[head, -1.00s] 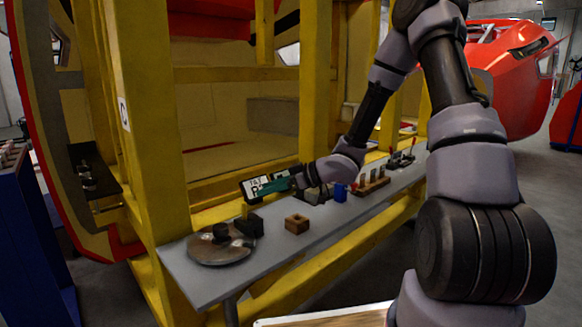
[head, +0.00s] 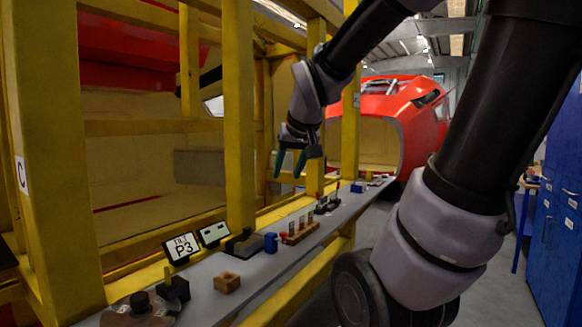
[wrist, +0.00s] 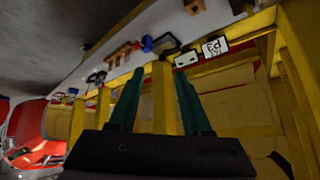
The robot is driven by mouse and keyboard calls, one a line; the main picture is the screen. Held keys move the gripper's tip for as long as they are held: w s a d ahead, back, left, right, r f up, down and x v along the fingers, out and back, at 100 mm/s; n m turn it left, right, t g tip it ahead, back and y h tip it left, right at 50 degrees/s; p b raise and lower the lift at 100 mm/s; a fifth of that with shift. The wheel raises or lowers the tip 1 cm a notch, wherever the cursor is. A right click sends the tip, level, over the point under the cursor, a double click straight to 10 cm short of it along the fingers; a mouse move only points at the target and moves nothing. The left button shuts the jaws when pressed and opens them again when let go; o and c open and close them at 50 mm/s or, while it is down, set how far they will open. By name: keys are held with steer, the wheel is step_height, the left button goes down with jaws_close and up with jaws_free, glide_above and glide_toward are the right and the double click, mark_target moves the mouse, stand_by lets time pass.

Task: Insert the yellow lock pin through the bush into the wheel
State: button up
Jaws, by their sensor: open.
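My gripper (head: 288,166) is open and empty, raised above the shelf with its green fingers pointing down. In the wrist view the gripper (wrist: 160,75) has its two fingers apart with nothing between them. A brown disc, perhaps the wheel (head: 122,317), lies at the near end of the shelf, partly cut off by the frame. A black round piece, perhaps the bush (head: 140,301), stands on it. I cannot make out the yellow lock pin for certain. A small yellow piece (head: 168,271) shows behind a black block (head: 173,289) beside the disc.
The grey shelf (head: 205,298) runs along a yellow frame (head: 238,120). On it are a wooden block (head: 227,282), a blue cylinder (head: 270,243), a wooden rack (head: 300,232) with several upright pieces, clamps (head: 326,204) and a P3 sign (head: 181,247). Blue cabinets (head: 558,220) stand right.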

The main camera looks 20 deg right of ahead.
steer(key=s+a+r+m+y, duration=0.2)
steer(key=s+a, duration=0.1)
steer(key=s, duration=0.5)
steer(key=shift+s+g, duration=0.25)
steer(key=shift+g, duration=0.15)
stand_by(0.6)
